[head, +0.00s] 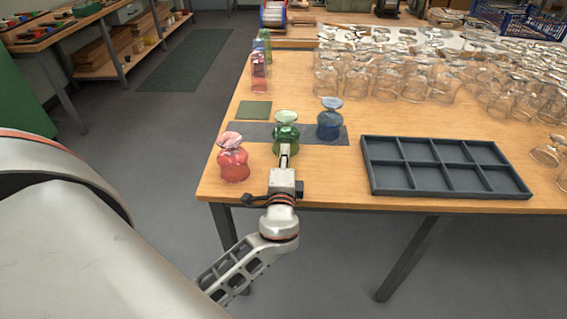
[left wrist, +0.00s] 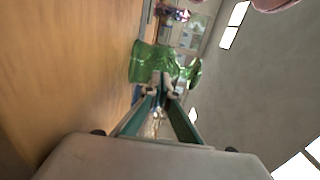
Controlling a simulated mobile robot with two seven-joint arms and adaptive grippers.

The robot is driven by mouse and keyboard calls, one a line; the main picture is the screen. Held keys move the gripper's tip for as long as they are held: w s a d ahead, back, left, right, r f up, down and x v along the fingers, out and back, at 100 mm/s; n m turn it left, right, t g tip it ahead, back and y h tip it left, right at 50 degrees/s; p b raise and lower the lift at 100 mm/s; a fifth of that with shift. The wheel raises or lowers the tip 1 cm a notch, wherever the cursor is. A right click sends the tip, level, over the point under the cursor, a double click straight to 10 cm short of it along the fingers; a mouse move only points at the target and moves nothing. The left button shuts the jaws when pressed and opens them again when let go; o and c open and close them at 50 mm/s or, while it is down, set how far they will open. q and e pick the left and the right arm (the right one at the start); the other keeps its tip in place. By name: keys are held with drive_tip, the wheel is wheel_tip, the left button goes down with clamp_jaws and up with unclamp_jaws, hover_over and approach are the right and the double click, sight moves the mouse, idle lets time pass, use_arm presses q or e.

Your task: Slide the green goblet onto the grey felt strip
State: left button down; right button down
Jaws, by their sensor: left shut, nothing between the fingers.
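The green goblet (head: 286,128) stands upside down, foot up, at the front edge of the grey felt strip (head: 256,131). Its lower part overlaps the strip in the head view; I cannot tell how much of its rim rests on it. My left gripper (head: 286,151) is shut and empty, its fingertips right at the near side of the goblet. In the left wrist view the green goblet (left wrist: 150,64) is just ahead of the closed fingertips (left wrist: 161,85), touching or almost touching. My right gripper is not in view.
A blue goblet (head: 329,121) stands on the strip's right end. A pink goblet (head: 233,160) stands in front of the strip, left of my gripper. A dark divided tray (head: 398,190) lies to the right. A green mat (head: 254,109) and more coloured goblets (head: 259,72) are behind.

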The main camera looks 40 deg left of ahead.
sight(286, 135)
use_arm(q)
drive_tip(key=shift+w+a, duration=0.4)
drive_tip(key=shift+w, duration=0.15)
drive_tip(key=x, duration=0.6)
drive_tip(key=shift+w+a+b, duration=0.2)
drive_tip(key=shift+w+b, duration=0.1)
